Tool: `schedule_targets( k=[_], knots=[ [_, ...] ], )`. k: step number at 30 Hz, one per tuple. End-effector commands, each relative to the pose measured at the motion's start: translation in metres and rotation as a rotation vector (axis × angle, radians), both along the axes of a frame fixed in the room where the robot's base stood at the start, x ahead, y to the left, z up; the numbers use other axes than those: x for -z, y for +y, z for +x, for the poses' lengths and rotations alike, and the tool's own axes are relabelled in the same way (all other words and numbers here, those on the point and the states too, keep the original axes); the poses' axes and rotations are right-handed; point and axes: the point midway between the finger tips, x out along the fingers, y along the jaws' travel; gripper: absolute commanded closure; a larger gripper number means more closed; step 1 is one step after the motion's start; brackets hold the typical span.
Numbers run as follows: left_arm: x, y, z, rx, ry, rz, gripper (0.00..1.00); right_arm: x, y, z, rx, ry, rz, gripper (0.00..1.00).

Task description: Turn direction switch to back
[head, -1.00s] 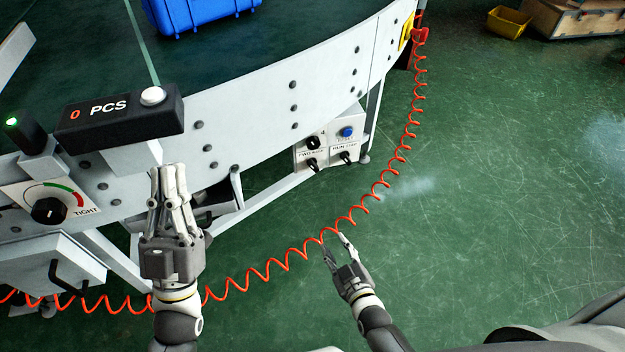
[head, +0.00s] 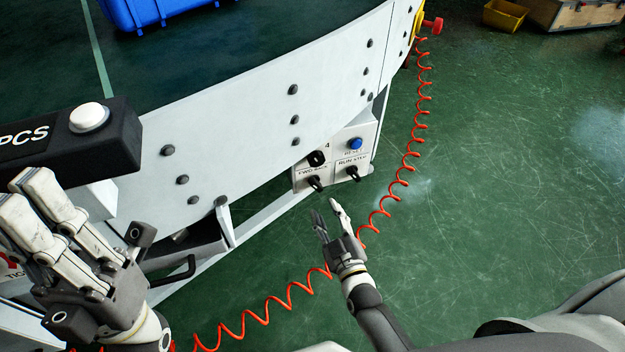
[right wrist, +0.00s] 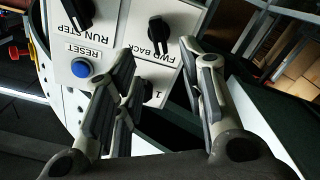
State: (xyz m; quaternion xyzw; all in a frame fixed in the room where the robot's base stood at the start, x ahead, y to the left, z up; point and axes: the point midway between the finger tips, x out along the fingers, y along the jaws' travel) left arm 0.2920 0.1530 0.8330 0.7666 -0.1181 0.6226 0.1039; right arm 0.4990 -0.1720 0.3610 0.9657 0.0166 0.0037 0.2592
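The direction switch (head: 315,183) is a black knob labelled FWD BACK, at the lower left of a white control panel (head: 328,160) under the curved conveyor. The right wrist view shows this switch (right wrist: 158,34) upside down, beyond the fingers; its exact setting is hard to tell. My right gripper (head: 329,214) is open and empty, just below and in front of the panel, apart from the switch. Its spread fingers (right wrist: 165,75) point at the panel in the wrist view. My left gripper (head: 25,190) is at the far left by the counter box, seen from behind; its finger opening is unclear.
Beside the switch are the RUN STEP knob (head: 353,173), a blue RESET button (head: 355,143) and a numbered knob (head: 316,158). A red coiled cable (head: 377,218) hangs right of the panel. A blue crate (head: 150,8) stands on the conveyor.

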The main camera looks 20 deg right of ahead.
Motion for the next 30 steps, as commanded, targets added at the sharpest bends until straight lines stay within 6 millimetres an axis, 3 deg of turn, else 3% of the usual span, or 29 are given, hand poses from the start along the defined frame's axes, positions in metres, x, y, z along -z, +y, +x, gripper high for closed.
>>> schedule_targets(
  k=[7, 15, 21, 30],
  knots=[
    [0.012, -0.001, 0.002, -0.001, -0.02, 0.002, 1.0, 0.002, 0.001, 0.045, 0.001, -0.005, 0.001, 0.62],
    [0.004, -0.002, 0.006, -0.004, -0.075, 0.006, 1.0, 0.002, 0.003, 0.086, 0.001, -0.003, 0.001, 0.62],
    [0.0, -0.003, 0.008, -0.005, -0.089, 0.009, 1.0, 0.001, 0.003, 0.098, 0.0, 0.0, 0.002, 0.62],
    [-0.002, -0.003, 0.008, -0.005, -0.091, 0.009, 1.0, 0.0, 0.003, 0.099, 0.0, 0.0, 0.001, 0.65]
  ],
)
